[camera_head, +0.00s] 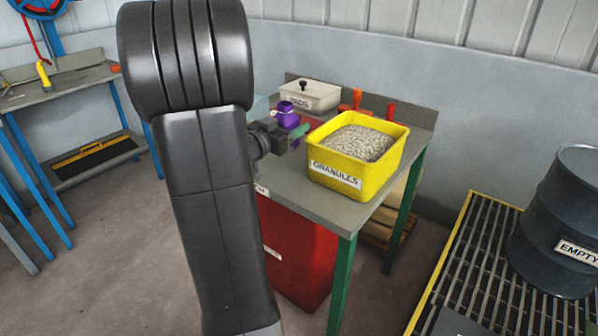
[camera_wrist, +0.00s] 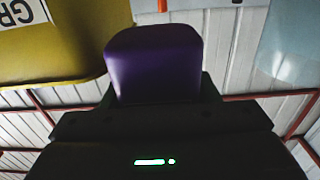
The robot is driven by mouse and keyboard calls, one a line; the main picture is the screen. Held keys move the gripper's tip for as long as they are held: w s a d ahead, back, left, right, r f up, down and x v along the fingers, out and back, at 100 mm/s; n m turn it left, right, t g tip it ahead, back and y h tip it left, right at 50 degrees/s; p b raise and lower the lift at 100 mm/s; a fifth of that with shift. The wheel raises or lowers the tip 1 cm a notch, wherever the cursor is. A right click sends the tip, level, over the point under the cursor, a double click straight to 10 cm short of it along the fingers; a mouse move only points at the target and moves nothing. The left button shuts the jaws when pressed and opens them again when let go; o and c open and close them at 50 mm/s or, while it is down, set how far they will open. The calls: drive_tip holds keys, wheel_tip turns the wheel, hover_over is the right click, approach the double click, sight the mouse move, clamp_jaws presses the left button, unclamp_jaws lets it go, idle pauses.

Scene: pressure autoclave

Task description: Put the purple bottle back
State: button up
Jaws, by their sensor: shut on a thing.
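The purple bottle (camera_head: 287,117) is held in my gripper (camera_head: 292,135), above the grey workbench (camera_head: 328,221) and left of the yellow granules bin. In the wrist view the purple bottle (camera_wrist: 155,62) fills the space between the fingers of my gripper (camera_wrist: 155,95), which is shut on it. The bottle looks about upright in the head view. Whether its base touches anything cannot be told, as my gripper and arm cover that part.
The yellow granules bin (camera_head: 370,185) stands close to the right of my gripper. A white lidded box (camera_head: 310,96) and orange-handled tools (camera_head: 357,99) are behind. A red bin (camera_head: 300,250) stands under the bench. A dark drum (camera_head: 560,220) is at right on a yellow-edged grating (camera_head: 480,260).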

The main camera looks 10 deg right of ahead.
wheel_tip(320, 180, down, 8)
drive_tip(key=shift+f+b, duration=0.1)
drive_tip(key=shift+b, duration=1.05)
drive_tip(key=o, duration=0.9)
drive_tip(key=shift+f, duration=0.1)
drive_tip(key=shift+a+r, duration=0.1)
drive_tip(key=shift+r, duration=0.1)
drive_tip(key=p+v, duration=0.1)
drive_tip(key=v, duration=1)
drive_tip(key=shift+s+a, duration=0.3)
